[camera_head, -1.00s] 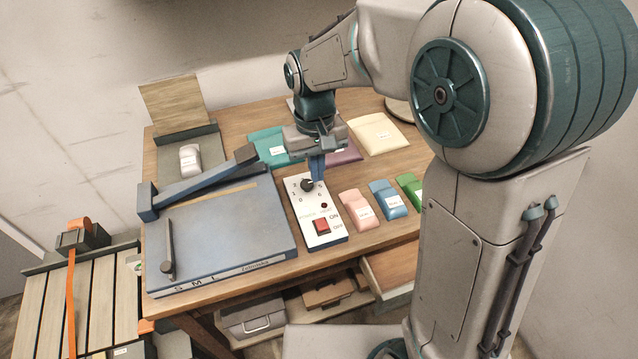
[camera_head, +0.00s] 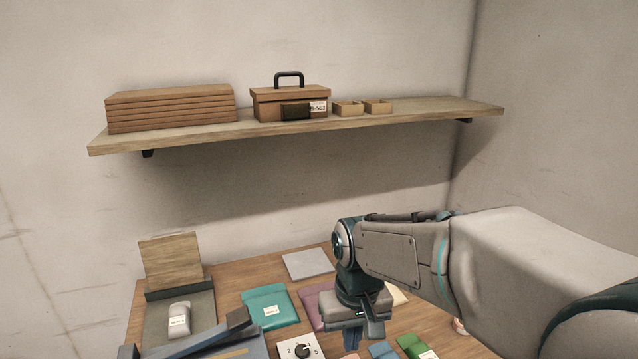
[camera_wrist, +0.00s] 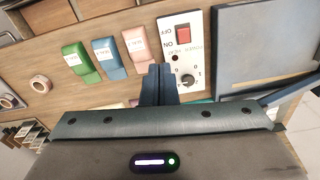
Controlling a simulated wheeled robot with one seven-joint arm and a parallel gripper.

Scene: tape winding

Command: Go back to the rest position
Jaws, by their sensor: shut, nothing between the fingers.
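My gripper (camera_head: 352,338) is over the wooden table at the bottom of the head view, its blue fingers pointing down. In the wrist view its fingers (camera_wrist: 157,86) are together with nothing between them. A white control box (camera_wrist: 183,50) with a red switch and a black knob lies just beyond the fingers in the wrist view. Its knob end (camera_head: 301,349) shows at the bottom of the head view. I cannot tell the exact gap between fingers and box.
The table (camera_head: 232,279) bears a teal packet (camera_head: 270,307), small coloured packets and a blue-grey machine (camera_head: 225,345). A wall shelf (camera_head: 430,109) above holds a toolbox (camera_head: 290,104), stacked boards (camera_head: 170,107) and two small boxes. The space between shelf and table is clear at left.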

